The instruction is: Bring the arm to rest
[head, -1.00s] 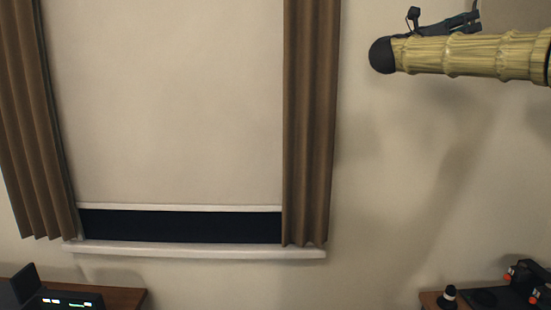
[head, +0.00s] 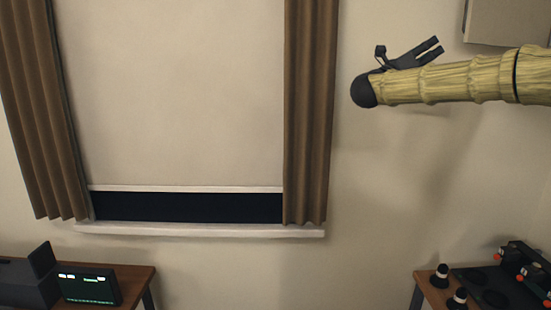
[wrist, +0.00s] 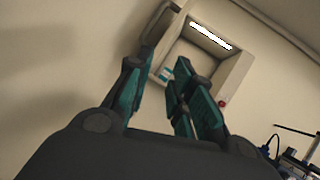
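My arm, in a straw-yellow ribbed sleeve, reaches in from the right edge of the head view, high in front of the wall. My gripper (head: 438,46) shows small and dark just above the sleeve, with its two prongs pointing right. In the wrist view the two teal and black fingers of my gripper (wrist: 158,68) stand apart. Nothing is seen between them, so it looks open and empty.
A pale wall box (wrist: 238,75) with a lit strip and red button lies beyond the fingers. A table (head: 138,283) with a dark display unit (head: 90,287) stands lower left. A bench (head: 425,283) with small black-and-white parts (head: 441,275) stands lower right. A curtain (head: 310,120) hangs between.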

